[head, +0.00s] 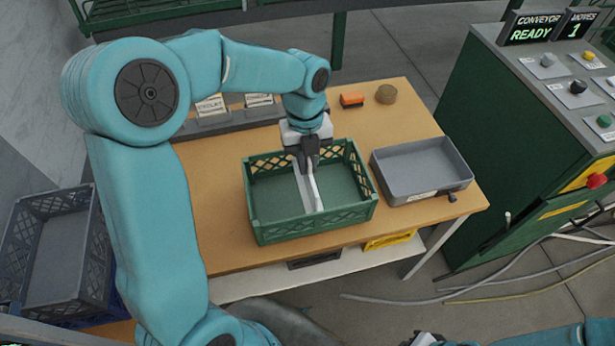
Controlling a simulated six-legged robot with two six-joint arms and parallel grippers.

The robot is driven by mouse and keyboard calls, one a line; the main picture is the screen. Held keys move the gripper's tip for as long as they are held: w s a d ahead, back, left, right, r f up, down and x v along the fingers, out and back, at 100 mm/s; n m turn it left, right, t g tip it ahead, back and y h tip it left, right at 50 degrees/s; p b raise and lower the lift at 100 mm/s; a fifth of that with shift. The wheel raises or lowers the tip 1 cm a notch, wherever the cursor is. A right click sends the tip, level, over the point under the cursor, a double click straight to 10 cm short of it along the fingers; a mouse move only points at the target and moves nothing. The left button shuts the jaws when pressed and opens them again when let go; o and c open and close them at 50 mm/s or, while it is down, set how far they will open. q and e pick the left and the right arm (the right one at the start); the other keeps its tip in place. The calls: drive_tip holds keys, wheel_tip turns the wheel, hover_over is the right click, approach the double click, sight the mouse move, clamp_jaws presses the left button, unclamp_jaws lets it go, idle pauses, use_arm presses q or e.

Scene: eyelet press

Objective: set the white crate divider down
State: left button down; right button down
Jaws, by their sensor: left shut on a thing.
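The white crate divider (308,190) is a thin white panel standing inside the green crate (310,226), running from back to front near its middle. The crate has lattice walls and sits on the wooden table. My left gripper (307,165) is shut on the upper rear part of the divider, over the crate. The gripper hides part of the divider, and I cannot tell whether its lower edge touches the crate floor. At the bottom right, part of my right arm (555,336) shows, and I cannot make out its jaws.
A grey tray (425,195) stands right of the crate. An orange block (352,100) and a round brown thing (387,94) lie at the back. Labelled grey bins (212,122) stand back left. A green control cabinet (500,140) is at right, with cables on the floor.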

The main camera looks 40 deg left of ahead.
sight(307, 179)
use_arm(q)
drive_tip(key=shift+s+f, duration=0.1)
drive_tip(key=shift+f, duration=3.05)
drive_tip(key=shift+f, duration=0.15)
drive_tip(key=c, duration=1.2)
unclamp_jaws()
drive_tip(key=shift+w, duration=0.2)
drive_tip(key=shift+o, duration=0.2)
drive_tip(key=r, duration=0.8)
drive_tip(key=w+a+r, duration=0.1)
drive_tip(key=r, duration=0.3)
drive_tip(key=shift+r, duration=0.15)
drive_tip(key=shift+s, duration=0.1)
